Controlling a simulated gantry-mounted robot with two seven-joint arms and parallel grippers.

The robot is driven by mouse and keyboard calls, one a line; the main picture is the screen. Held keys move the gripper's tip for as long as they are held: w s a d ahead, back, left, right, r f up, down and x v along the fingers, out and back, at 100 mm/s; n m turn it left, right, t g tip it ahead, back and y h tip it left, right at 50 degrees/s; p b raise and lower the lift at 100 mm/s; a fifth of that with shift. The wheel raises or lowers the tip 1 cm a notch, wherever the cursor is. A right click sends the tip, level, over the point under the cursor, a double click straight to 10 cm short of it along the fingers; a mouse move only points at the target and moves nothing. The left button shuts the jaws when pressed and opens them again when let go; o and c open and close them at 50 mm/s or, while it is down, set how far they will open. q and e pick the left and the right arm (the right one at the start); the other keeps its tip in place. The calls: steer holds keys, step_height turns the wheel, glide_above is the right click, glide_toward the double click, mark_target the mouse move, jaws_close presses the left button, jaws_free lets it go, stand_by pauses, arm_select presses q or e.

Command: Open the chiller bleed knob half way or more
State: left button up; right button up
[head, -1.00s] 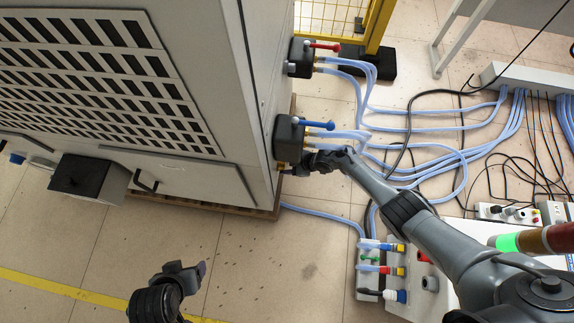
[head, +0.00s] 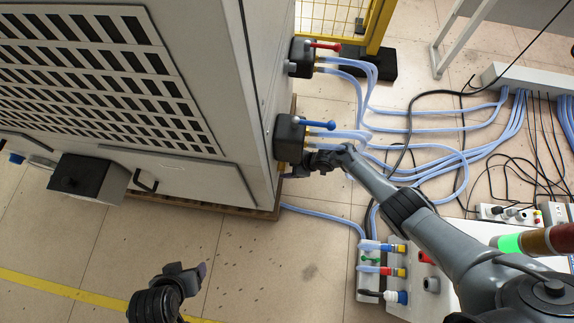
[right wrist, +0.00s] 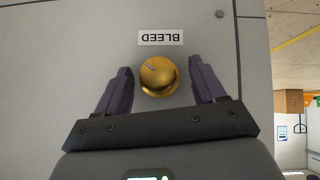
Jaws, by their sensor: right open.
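The brass bleed knob (right wrist: 159,76) shows in the right wrist view on a grey panel of the chiller, below an upside-down BLEED label (right wrist: 161,37). A short dark mark on its face points to the upper left. My right gripper (right wrist: 161,80) is open, with one finger on each side of the knob and visible gaps to both. In the head view my right gripper (head: 314,163) is at the side of the chiller cabinet (head: 205,185), below the blue-handled valve (head: 315,124). My left gripper (head: 190,270) hangs empty over the floor; its fingers appear apart.
A red-handled valve (head: 322,46) sits above the blue one, with pale blue hoses (head: 395,130) running right from both. A connector block (head: 380,268) stands below my right forearm. Open tiled floor (head: 270,265) lies in front of the cabinet.

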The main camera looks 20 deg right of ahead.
steer(key=shift+r, duration=0.1)
steer(key=p+v, duration=0.8)
steer(key=v, duration=0.2)
steer(key=shift+s+d+r, duration=0.2)
steer(key=shift+s+d, duration=0.05)
